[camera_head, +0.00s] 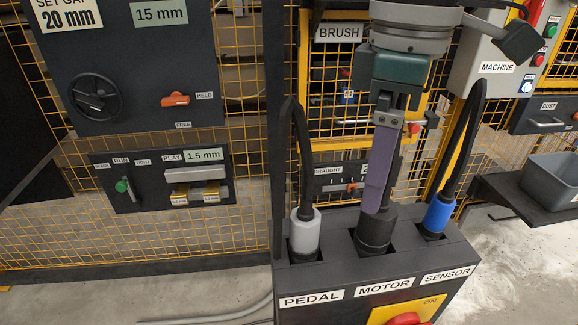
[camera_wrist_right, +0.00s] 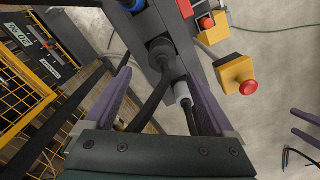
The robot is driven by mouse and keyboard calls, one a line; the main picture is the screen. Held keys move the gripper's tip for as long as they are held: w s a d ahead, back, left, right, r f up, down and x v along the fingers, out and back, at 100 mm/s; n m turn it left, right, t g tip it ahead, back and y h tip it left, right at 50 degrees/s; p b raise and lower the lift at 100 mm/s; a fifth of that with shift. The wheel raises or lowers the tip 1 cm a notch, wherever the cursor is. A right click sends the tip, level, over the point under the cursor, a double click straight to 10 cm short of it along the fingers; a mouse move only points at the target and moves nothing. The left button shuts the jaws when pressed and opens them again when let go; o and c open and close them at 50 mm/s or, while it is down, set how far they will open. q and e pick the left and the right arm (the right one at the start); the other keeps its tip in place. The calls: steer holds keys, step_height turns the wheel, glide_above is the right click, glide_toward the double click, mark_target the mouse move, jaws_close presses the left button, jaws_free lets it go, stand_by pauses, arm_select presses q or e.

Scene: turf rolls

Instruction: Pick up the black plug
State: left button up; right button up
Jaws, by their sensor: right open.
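The black plug (camera_head: 374,236) stands upright in the middle socket, labelled MOTOR, of a dark socket box (camera_head: 300,275). Its black cable rises from its top. My right gripper (camera_head: 381,206) points down over it, open, with the near purple finger's tip in front of the plug's upper part; the far finger is mostly hidden. In the right wrist view the black plug (camera_wrist_right: 161,50) lies beyond the two spread fingers, with its cable running between them. I cannot tell whether a finger touches the plug. My left gripper's purple fingers (camera_wrist_right: 297,124) show apart at the right edge there.
A grey plug (camera_head: 305,232) sits in the PEDAL socket and a blue plug (camera_head: 437,217) in the SENSOR socket, both with cables arching up close to my right gripper. A red button (camera_head: 405,319) is on the box front. A yellow mesh fence (camera_head: 240,150) stands behind.

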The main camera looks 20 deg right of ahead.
mark_target(381, 207)
steer(key=f, duration=0.3)
steer(key=s+f+b, duration=0.1)
steer(key=f, duration=0.1)
steer(key=shift+d+f, duration=0.25)
steer(key=shift+d, duration=0.05)
steer(key=shift+f, duration=0.45)
jaws_close()
